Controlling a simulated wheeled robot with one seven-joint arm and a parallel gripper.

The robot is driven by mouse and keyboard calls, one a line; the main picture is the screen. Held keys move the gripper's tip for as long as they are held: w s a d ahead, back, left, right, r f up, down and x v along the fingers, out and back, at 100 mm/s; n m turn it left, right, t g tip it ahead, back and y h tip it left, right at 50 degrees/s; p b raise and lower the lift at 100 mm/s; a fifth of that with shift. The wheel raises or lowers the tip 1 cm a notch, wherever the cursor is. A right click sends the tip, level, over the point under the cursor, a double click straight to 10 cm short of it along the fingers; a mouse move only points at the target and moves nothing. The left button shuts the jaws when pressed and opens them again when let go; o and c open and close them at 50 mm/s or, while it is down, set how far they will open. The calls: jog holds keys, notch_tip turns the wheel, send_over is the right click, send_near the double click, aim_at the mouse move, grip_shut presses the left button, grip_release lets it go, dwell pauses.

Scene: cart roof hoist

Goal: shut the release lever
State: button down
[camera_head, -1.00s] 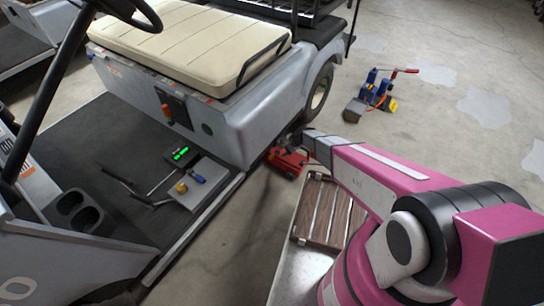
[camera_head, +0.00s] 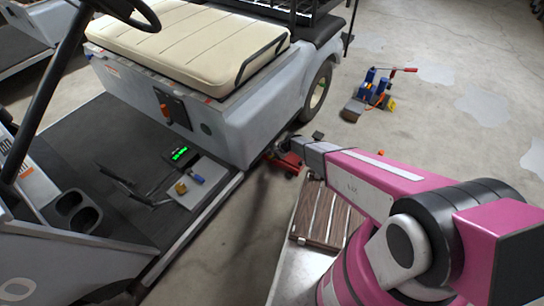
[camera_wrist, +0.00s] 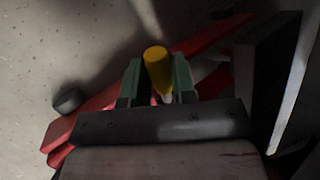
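The red jack (camera_head: 290,160) sits on the floor beside the cart's (camera_head: 245,120) lower edge, with its long red body slanting behind my gripper in the wrist view (camera_wrist: 95,118). A yellow cylindrical grip (camera_wrist: 157,68) on a pale rod stands between my gripper's (camera_wrist: 158,82) two grey-green fingers. It looks like the release lever's handle. The right finger lies close against it, and a narrow gap seems to show on the left. I cannot tell whether they pinch it. In the head view my arm's end hides part of the jack, and the fingers are not clear.
A dark round wheel or knob (camera_wrist: 68,98) is left of the fingers, and a dark upright panel (camera_wrist: 262,85) is close on the right. A slatted wooden board (camera_head: 325,215) lies near my arm. A blue and orange device (camera_head: 375,92) stands on open floor farther back.

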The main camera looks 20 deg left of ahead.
jog(key=shift+w+r+g, duration=0.3)
jog(key=shift+r+g, duration=0.1)
jog(key=shift+g, duration=0.3)
jog(key=c, duration=0.9)
grip_release()
jog(key=shift+d+r, duration=0.1)
jog(key=shift+d, duration=0.05)
jog(key=v, duration=1)
jog(key=shift+d+r, duration=0.1)
jog(key=shift+d, duration=0.2)
